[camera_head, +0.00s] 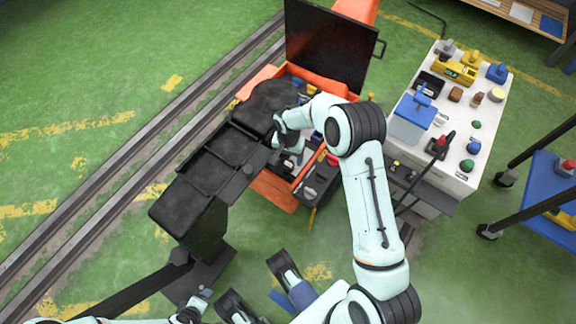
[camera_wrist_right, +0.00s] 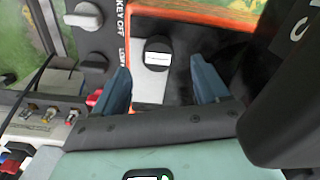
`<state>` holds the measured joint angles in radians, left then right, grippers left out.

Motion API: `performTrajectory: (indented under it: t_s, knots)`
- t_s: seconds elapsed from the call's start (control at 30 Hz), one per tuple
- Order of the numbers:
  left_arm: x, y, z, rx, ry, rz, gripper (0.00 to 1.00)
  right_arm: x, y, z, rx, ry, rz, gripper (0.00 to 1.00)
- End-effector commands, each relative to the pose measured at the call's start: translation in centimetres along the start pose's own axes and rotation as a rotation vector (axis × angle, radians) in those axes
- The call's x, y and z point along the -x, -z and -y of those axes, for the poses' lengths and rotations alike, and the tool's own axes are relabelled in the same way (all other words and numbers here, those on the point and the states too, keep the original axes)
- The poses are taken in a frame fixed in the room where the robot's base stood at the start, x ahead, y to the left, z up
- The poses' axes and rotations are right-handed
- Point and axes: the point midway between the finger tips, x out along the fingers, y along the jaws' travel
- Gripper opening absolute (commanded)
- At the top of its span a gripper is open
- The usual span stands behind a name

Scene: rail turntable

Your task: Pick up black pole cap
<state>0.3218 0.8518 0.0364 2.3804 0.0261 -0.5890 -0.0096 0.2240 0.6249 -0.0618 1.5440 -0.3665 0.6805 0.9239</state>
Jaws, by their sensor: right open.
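The black pole cap (camera_wrist_right: 158,52) is a round black cap with a white label. In the right wrist view it sits on a pale grey strip in the orange-edged box. My right gripper (camera_wrist_right: 163,88) is open, with one blue finger on either side of the cap's line and the cap ahead of the tips; nothing is held. In the head view the right gripper (camera_head: 290,146) reaches down into the orange box (camera_head: 268,188), and I cannot make out the cap there. My left arm shows only at the bottom left edge, with its gripper (camera_head: 198,304) partly visible.
A dark panel with knobs (camera_wrist_right: 92,55) lies left of the cap. The raised black lid (camera_head: 330,45) stands behind the box. A black seat (camera_head: 215,150) is left of it. A white table (camera_head: 455,135) with coloured parts stands right. Rails (camera_head: 120,165) cross the green floor.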

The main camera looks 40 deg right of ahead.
Motion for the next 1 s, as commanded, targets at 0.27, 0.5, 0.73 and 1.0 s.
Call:
performTrajectory:
  t_s: [0.27,0.5,0.73,1.0]
  knots:
    - [-1.3,0.8,0.7,0.006,0.009,-0.024,0.73,-3.5,-0.2,-0.2,0.0,-0.001,0.001,0.74]
    - [-1.2,0.8,0.7,0.006,0.009,-0.023,0.73,-3.3,-0.2,-0.2,0.001,-0.001,0.0,0.51]
    - [-1.2,0.8,0.7,0.006,0.009,-0.022,0.73,-3.3,-0.2,-0.2,0.001,-0.001,0.001,0.14]
    - [-1.1,0.7,0.6,0.005,0.008,-0.022,0.73,-3.0,-0.2,-0.2,0.001,-0.001,0.0,0.14]
